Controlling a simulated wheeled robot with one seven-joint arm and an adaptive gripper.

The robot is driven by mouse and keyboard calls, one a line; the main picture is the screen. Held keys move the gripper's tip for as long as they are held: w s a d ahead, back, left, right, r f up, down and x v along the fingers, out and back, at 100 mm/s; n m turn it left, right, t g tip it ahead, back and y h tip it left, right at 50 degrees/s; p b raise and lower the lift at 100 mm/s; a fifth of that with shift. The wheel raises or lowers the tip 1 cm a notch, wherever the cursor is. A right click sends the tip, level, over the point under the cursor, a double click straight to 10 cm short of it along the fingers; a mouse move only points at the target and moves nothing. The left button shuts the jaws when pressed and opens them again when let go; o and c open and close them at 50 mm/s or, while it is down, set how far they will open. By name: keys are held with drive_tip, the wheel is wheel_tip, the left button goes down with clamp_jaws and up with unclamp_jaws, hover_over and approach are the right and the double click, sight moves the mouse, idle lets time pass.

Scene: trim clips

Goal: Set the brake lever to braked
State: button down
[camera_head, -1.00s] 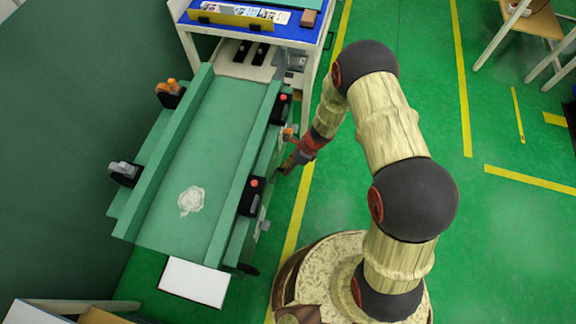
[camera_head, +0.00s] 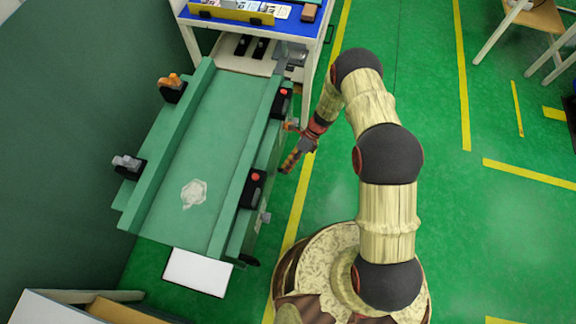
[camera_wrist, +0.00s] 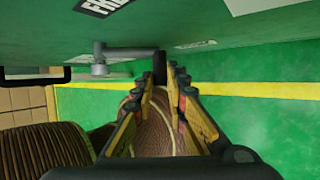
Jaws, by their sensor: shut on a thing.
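The brake lever (camera_wrist: 130,52) shows in the wrist view as a grey metal rod on a round pivot, running level to the right. It ends in a dark grip (camera_wrist: 159,68) at my gripper's tips. My gripper (camera_wrist: 166,80) is shut on this dark end, with one finger on each side. A label with "FR..." (camera_wrist: 103,5) is on the green panel above the pivot, partly cut off. A second white label (camera_wrist: 196,44) lies to the right. In the head view my gripper (camera_head: 288,163) is beside the right side of the green bench (camera_head: 190,160); the lever cannot be made out there.
Black clamps with red knobs (camera_head: 255,177) line the bench's right rail. A blue-topped cart (camera_head: 240,28) stands at the far end. A white plate (camera_head: 198,272) is at the near end. The green floor (camera_head: 440,100) to the right is open.

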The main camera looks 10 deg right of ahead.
drive_tip(key=shift+s+a+f+g+b, duration=0.1)
drive_tip(key=shift+s+f+g+b, duration=0.05)
drive_tip(key=shift+f+g+b, duration=0.35)
drive_tip(key=shift+s+y, duration=0.1)
drive_tip(key=shift+y, duration=0.2)
drive_tip(key=c, duration=1.8)
unclamp_jaws()
drive_tip(key=shift+r, duration=0.1)
drive_tip(key=shift+o, duration=0.2)
drive_tip(key=v, duration=1.2)
